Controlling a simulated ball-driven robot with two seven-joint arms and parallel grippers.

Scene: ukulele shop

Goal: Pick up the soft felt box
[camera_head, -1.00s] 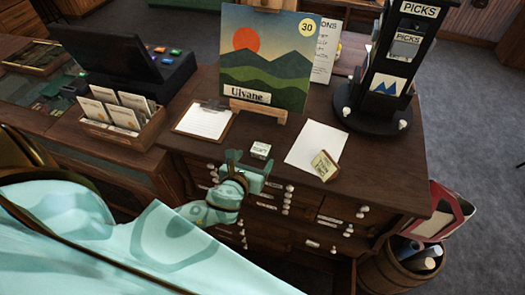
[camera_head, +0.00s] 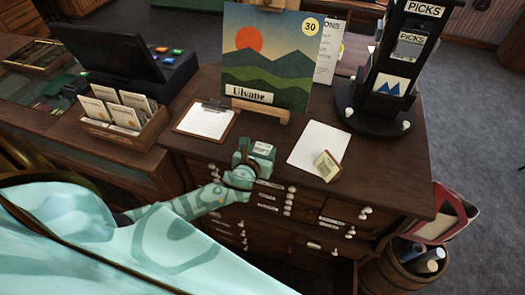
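A small box with a white, printed label (camera_head: 263,149) stands near the front edge of the dark wooden cabinet top; its print is too small to read surely. My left gripper (camera_head: 255,158) is at this box, with its teal fingers around the front and sides. The fingers look spread, and they hide the lower part of the box. The box still rests on the cabinet top. My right gripper is not in view.
A clipboard (camera_head: 206,122) lies behind left and the white sheet (camera_head: 318,143) to the right. A painted board on a stand (camera_head: 265,70) and a black picks display (camera_head: 378,112) rise behind. A card tray (camera_head: 133,137) stands left. Drawer knobs line the cabinet front.

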